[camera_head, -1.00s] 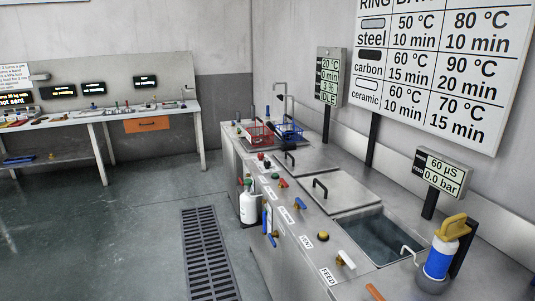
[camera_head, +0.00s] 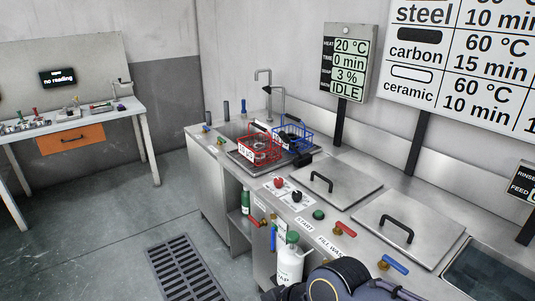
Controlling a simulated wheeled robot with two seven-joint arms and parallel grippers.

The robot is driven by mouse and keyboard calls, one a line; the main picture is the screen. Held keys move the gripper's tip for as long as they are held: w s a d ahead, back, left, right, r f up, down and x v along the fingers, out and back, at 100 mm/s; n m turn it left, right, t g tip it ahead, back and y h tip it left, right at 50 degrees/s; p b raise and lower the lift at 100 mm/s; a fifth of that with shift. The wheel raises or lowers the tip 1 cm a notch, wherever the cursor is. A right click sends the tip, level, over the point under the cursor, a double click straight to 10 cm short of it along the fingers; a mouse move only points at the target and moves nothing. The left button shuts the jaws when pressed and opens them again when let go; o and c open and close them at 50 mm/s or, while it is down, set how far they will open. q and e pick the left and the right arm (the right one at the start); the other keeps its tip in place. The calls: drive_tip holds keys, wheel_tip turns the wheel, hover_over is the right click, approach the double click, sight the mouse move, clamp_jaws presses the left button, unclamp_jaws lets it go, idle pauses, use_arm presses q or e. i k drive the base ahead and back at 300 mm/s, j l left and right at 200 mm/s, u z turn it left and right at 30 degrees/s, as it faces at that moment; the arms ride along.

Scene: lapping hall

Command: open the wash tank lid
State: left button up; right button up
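Two flat steel lids with black bar handles lie on the steel bench. The nearer-to-sink lid (camera_head: 345,188) lies behind the START button and the FILL WASH label (camera_head: 330,246). The other lid (camera_head: 388,238) lies to its right, beside an uncovered tank with dark water (camera_head: 495,270). Both lids lie flat; I cannot tell for certain which one covers the wash tank. A dark rounded part of my arm shows at the bottom edge. No gripper fingers of either arm are in view.
A red basket (camera_head: 259,150) and a blue basket (camera_head: 293,138) stand by the sink taps. Red and blue valve handles line the bench front. A white bottle (camera_head: 289,264) stands before the bench. A floor grate (camera_head: 186,270) and open floor lie left.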

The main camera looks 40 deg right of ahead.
sight(340, 184)
drive_tip(key=i+z, duration=0.1)
drive_tip(key=i, duration=0.55)
drive_tip(key=i+j+z, duration=0.15)
drive_tip(key=i, duration=0.5)
drive_tip(key=i+z, duration=0.45)
drive_tip(key=z, duration=0.3)
drive_tip(key=i+z, duration=0.35)
drive_tip(key=i+l+z, duration=0.1)
drive_tip(key=z, duration=0.35)
drive_tip(key=i+z, duration=0.2)
drive_tip(key=z, duration=0.2)
drive_tip(key=i+z, duration=0.15)
drive_tip(key=z, duration=0.3)
drive_tip(key=i+z, duration=0.15)
drive_tip(key=z, duration=0.3)
drive_tip(key=i+j+z, duration=0.15)
drive_tip(key=z, duration=0.3)
